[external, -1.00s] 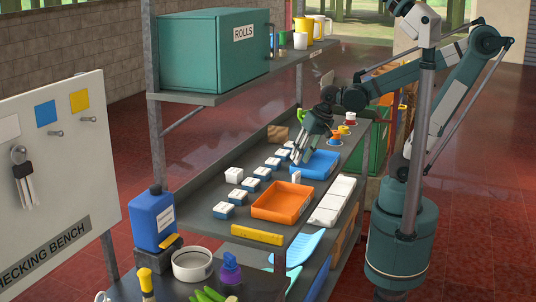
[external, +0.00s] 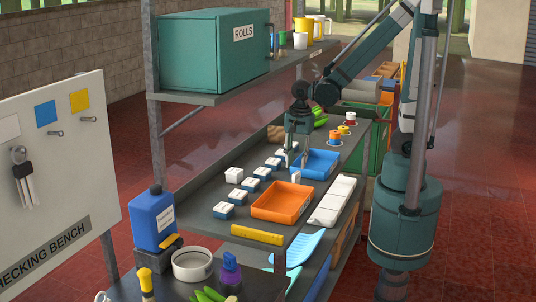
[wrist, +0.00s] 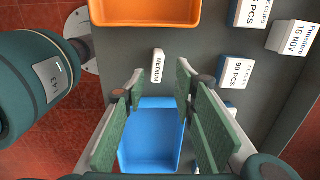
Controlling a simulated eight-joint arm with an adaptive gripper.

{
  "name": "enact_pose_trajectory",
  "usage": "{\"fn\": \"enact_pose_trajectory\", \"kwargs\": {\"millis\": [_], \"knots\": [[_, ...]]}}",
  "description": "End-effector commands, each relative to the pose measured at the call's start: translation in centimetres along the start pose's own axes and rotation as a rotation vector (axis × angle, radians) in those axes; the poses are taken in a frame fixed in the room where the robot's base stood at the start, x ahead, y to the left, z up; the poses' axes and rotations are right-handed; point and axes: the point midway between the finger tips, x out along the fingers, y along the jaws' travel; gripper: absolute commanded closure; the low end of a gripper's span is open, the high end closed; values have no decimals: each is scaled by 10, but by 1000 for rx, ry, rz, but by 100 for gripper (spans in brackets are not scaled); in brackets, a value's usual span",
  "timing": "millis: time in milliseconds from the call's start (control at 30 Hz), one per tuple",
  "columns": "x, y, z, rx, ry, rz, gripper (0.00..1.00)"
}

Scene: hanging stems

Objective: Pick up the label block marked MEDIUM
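The MEDIUM label block (wrist: 157,65) is a small white block with dark lettering, lying on the grey shelf between the orange tray (wrist: 130,12) and the blue tray (wrist: 152,125). In the external view the small white block (external: 296,176) shows between the orange tray (external: 283,202) and the blue tray (external: 318,164). My gripper (wrist: 160,78) is open and empty, its green-padded fingers wide apart. It points down above the near side of the blue tray, and the block appears just beyond the fingertips. In the external view my gripper (external: 296,160) is upright beside the blue tray.
White-and-blue boxes, one marked 90 PCS (wrist: 235,73), stand in a row beside the trays. The upper shelf with the green ROLLS cabinet (external: 215,50) overhangs at the left. Bare shelf surrounds the MEDIUM block.

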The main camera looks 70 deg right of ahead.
Motion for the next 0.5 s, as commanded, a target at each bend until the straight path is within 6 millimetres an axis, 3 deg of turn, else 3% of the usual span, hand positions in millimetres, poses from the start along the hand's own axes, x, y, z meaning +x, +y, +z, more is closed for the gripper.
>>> {"fn": "enact_pose_trajectory", "kwargs": {"millis": [200, 500], "knots": [[0, 2, 6, 109, 9, 38, 72], [2, 3, 7, 133, 12, 46, 72]]}}
